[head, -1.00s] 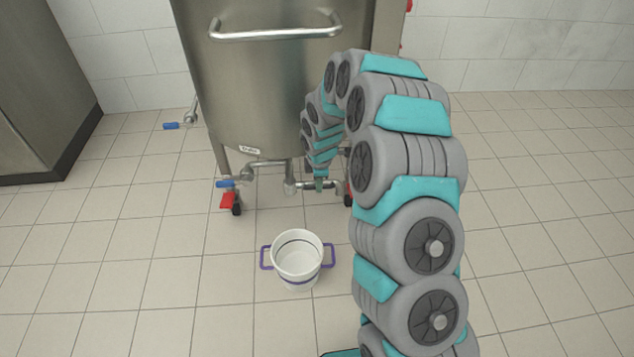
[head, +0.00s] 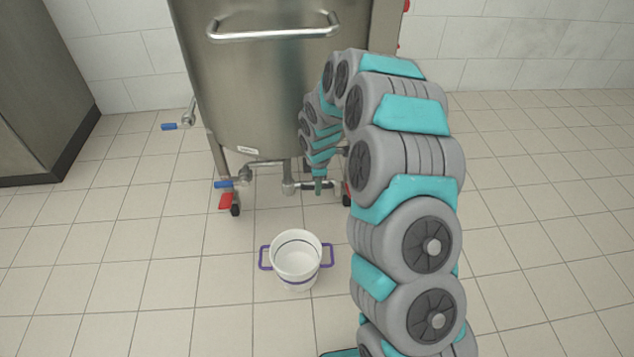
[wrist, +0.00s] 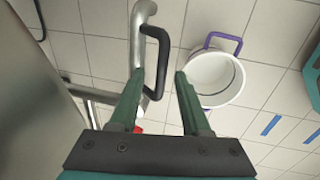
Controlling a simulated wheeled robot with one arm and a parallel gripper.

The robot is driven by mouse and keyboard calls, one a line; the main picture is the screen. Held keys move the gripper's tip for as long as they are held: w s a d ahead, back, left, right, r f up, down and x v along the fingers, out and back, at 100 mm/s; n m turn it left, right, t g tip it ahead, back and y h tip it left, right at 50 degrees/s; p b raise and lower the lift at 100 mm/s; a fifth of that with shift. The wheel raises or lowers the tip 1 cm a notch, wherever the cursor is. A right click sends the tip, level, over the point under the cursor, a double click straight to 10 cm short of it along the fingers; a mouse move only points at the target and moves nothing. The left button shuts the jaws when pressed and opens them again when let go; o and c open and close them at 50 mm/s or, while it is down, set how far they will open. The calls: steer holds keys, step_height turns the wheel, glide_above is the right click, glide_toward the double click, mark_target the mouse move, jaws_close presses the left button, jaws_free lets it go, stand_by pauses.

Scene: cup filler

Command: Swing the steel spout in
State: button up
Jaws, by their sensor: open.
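The steel spout (wrist: 142,28) is a bent pipe at the top middle of the wrist view, with a black looped handle (wrist: 164,55) on its side. My gripper (wrist: 159,73) is open, its two green fingers pointing toward the spout. The black handle shows between the fingers, closer to the left one; I cannot tell whether they touch. In the head view my gripper (head: 318,187) hangs by the pipework under the steel tank (head: 270,95), and the arm and gripper hide part of that pipework.
A white bucket (head: 296,257) with purple handles stands on the tiled floor in front of the tank; it also shows in the wrist view (wrist: 214,78). Blue-handled valves (head: 225,184) and red-marked casters (head: 227,201) sit low on the tank. Floor around the bucket is clear.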

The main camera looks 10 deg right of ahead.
steer(key=shift+r, duration=0.15)
step_height(320, 180, up, 7)
steer(key=s, duration=0.1)
steer(key=shift+s+r, duration=0.2)
steer(key=shift+s, duration=0.05)
